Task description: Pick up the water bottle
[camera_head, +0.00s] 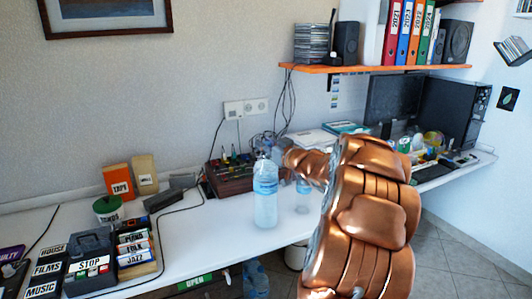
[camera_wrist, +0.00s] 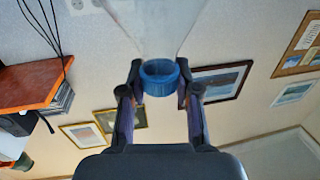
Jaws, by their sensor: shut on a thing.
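The water bottle (camera_head: 265,196) is clear with a pale blue label and stands upright in the head view, at the front part of the white desk. My gripper (camera_head: 270,149) is at its top, partly hidden behind the bottle and my copper-coloured arm. In the wrist view, the two fingers of my gripper (camera_wrist: 160,80) are shut on the blue cap of the water bottle (camera_wrist: 160,82), one on each side. The clear body of the bottle extends to the top edge of that view. Whether its base touches the desk is hard to tell.
A second clear bottle (camera_head: 303,194) stands just right, close to my arm. A dark red device (camera_head: 230,177) is behind on the desk (camera_head: 200,235). Labelled boxes (camera_head: 90,262) fill the left. An orange shelf (camera_head: 375,69) hangs above right. Another bottle (camera_head: 256,279) is below the desk.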

